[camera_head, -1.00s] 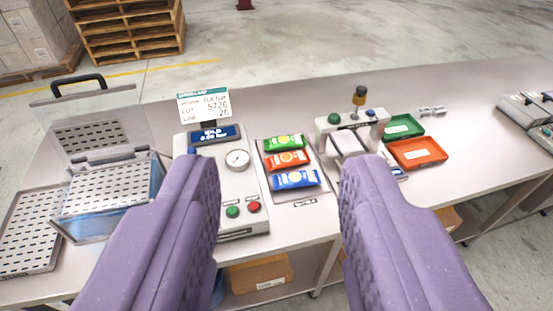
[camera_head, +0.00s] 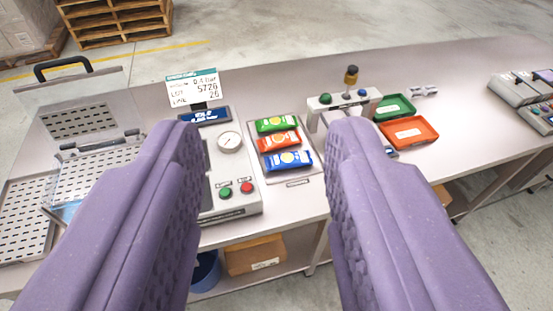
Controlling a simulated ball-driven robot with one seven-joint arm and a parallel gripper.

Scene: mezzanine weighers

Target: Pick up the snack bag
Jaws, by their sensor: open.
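Three snack bags lie in a column on a pale tray (camera_head: 300,177) on the bench: a green bag (camera_head: 278,124) at the back, an orange bag (camera_head: 280,140) in the middle and a blue bag (camera_head: 287,160) at the front. The frames do not show which one the task means. My gripper (camera_head: 258,140) is open and empty. Its two purple fingers rise from the bottom of the picture, and the bags show in the gap between them, farther off. The fingers do not appear to touch any bag.
A control box with a gauge (camera_head: 229,142) and green and red buttons stands left of the tray. A small press (camera_head: 345,97), a green tray (camera_head: 394,106) and a red-orange tray (camera_head: 409,132) are to the right. A clear-lidded tank (camera_head: 95,170) is at left.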

